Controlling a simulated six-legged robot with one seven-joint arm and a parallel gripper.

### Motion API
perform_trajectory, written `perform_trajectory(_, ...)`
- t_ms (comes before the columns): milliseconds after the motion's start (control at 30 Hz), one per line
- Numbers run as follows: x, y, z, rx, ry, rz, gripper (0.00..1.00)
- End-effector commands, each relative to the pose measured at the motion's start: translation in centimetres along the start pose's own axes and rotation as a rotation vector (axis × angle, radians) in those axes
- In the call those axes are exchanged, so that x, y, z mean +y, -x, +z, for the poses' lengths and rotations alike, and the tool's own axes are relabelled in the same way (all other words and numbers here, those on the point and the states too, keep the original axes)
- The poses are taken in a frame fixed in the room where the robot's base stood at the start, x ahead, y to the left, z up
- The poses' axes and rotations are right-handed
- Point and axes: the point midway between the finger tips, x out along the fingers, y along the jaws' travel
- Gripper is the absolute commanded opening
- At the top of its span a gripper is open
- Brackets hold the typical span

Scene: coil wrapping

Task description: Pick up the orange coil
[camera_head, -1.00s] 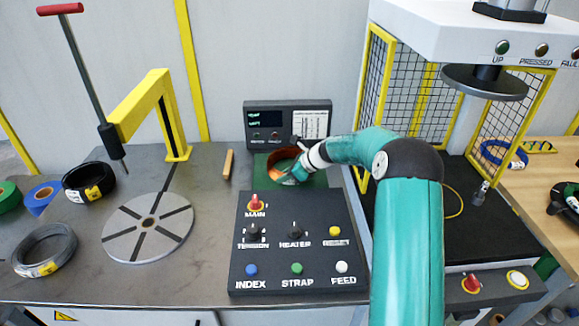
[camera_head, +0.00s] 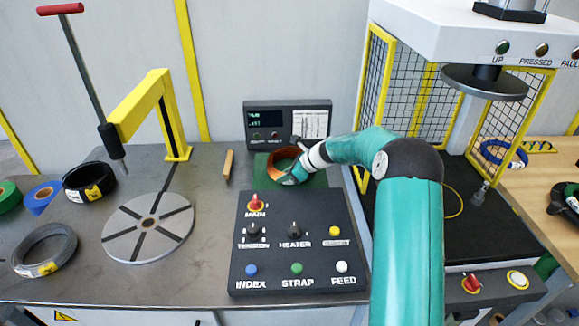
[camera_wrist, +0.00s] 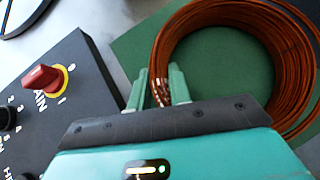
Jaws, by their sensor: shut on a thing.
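The orange coil (camera_head: 270,165) is a ring of copper-orange wire over a green mat (camera_head: 317,181) behind the control box. In the wrist view the coil (camera_wrist: 178,30) fills the upper right, with the green mat (camera_wrist: 215,60) showing through its hole. My gripper (camera_head: 289,179) is at the coil's near side. In the wrist view my gripper's (camera_wrist: 159,88) two green fingers stand on either side of the coil's wire bundle and are shut on it. I cannot tell whether the coil touches the mat.
The control box (camera_head: 298,240) with knobs and buttons stands just in front. A display unit (camera_head: 288,122) is behind the coil. A round slotted turntable (camera_head: 147,228) and black (camera_head: 75,190), grey (camera_head: 45,250) and blue (camera_head: 38,202) coils lie left. The press (camera_head: 480,130) stands right.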

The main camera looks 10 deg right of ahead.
Motion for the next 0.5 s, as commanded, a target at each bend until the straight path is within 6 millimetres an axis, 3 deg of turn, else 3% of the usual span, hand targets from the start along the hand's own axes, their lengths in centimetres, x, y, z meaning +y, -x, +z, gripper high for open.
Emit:
perform_trajectory(267,0.0,0.1,-0.3,0.005,-0.002,0.002,0.00)
perform_trajectory(500,-0.1,1.7,1.7,0.002,0.003,-0.002,0.00)
